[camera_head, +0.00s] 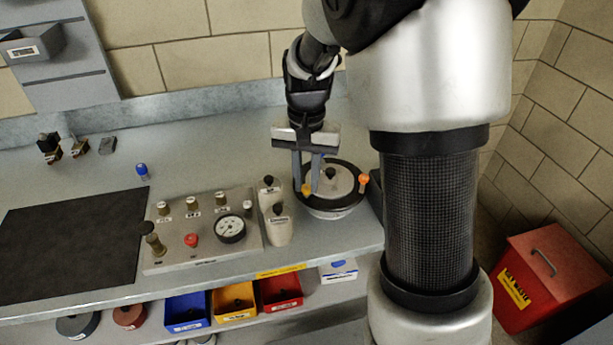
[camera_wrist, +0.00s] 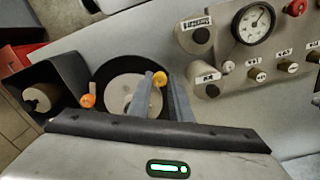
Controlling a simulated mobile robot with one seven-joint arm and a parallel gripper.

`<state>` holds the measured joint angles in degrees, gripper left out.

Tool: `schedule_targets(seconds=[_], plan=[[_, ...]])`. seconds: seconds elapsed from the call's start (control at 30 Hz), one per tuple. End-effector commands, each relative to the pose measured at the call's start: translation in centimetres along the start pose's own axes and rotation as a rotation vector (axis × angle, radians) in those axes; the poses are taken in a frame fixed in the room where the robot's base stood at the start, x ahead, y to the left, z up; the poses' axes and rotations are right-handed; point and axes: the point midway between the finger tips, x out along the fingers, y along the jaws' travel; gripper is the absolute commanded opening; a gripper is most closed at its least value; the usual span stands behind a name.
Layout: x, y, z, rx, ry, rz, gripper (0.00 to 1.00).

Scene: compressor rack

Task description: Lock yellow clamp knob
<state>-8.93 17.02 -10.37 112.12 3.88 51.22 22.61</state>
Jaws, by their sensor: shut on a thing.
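The yellow clamp knob (camera_head: 307,189) sits at the left rim of a round lidded vessel (camera_head: 342,207) on the bench. My gripper (camera_head: 307,186) reaches down from above, its two fingers around the knob and shut on it. In the wrist view the yellow knob (camera_wrist: 159,79) shows between the fingertips of my gripper (camera_wrist: 160,90). The vessel's pale lid (camera_wrist: 121,90) lies behind the fingers. An orange knob (camera_head: 363,180) stands at the opposite side of the rim; it also shows in the wrist view (camera_wrist: 88,101). The lower part of the yellow knob is hidden by the fingers.
A control panel (camera_head: 208,263) with a gauge (camera_head: 231,228), a red knob (camera_head: 191,240) and several valves stands left of the vessel. Two pale bottle-like parts (camera_head: 279,227) are close beside it. A black mat (camera_head: 70,245) covers the left bench. Coloured bins (camera_head: 233,301) sit below.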

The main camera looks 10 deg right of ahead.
Motion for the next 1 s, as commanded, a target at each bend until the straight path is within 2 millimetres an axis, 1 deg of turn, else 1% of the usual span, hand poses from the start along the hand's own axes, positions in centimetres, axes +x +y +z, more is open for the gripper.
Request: schedule_targets(seconds=[0.5,0.53,0.63,0.9,1.0], plan=[[-0.09,-0.03,-0.09,0.022,0.003,-0.002,0.00],[-0.09,-0.03,-0.09,0.022,0.003,-0.002,0.20],[-0.08,-0.03,-0.08,0.021,0.002,-0.001,0.37],[-0.05,-0.01,-0.04,0.020,0.001,-0.001,0.37],[-0.48,-0.03,-0.07,0.020,0.002,-0.001,0.37]])
